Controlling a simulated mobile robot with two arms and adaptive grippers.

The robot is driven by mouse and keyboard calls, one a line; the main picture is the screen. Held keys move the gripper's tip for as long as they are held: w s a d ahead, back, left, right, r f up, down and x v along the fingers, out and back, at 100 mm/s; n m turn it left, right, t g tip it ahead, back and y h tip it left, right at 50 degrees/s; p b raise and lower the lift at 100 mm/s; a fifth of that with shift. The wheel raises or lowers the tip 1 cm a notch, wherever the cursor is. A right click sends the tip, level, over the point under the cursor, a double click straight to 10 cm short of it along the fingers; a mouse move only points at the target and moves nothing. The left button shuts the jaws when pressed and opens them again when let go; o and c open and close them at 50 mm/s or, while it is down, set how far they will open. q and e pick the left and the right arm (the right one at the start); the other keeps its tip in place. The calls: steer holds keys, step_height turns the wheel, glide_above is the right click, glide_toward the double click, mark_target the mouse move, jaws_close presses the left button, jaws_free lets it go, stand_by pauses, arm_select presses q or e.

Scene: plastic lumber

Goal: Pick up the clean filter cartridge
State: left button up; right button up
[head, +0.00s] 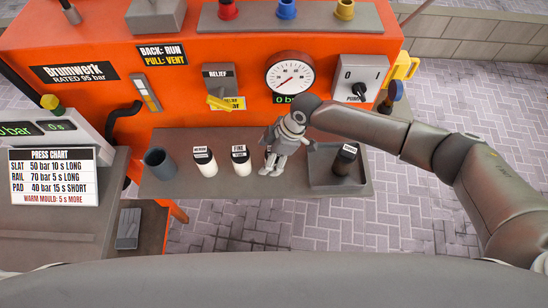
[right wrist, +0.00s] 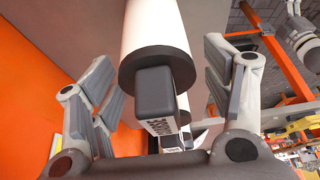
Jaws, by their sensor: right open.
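Two white filter cartridges with black ends and small labels stand upright on the grey shelf (head: 225,182): one at left (head: 207,166) and one marked FINE (head: 240,166). A third stands to their right, mostly hidden by my right gripper (head: 273,163) in the head view. A dark-bodied cartridge (head: 344,160) stands in a shallow grey tray (head: 325,182) at the shelf's right end. In the right wrist view, a white cartridge (right wrist: 153,28) with a black end and a dark block lies between my open fingers, with gaps on both sides. My left gripper is out of view.
A dark grey cup (head: 159,165) stands at the shelf's left end. Behind the shelf rises the orange press (head: 180,95) with a yellow-handled relief lever (head: 222,101), a gauge (head: 290,74) and a pump switch (head: 359,78). A press chart (head: 52,175) is at left.

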mark_target(269, 149)
steer(key=shift+c, duration=0.5)
jaws_close()
steer(key=shift+r, duration=0.55)
step_height(269, 149, up, 2)
steer(key=shift+r+b, duration=0.1)
steer(key=shift+b, duration=0.3)
steer(key=s+d+r+p, duration=0.1)
steer(key=s+d+r, duration=0.1)
steer(key=s+r, duration=1.2)
steer(key=shift+p, duration=0.4)
steer(key=shift+w, duration=0.1)
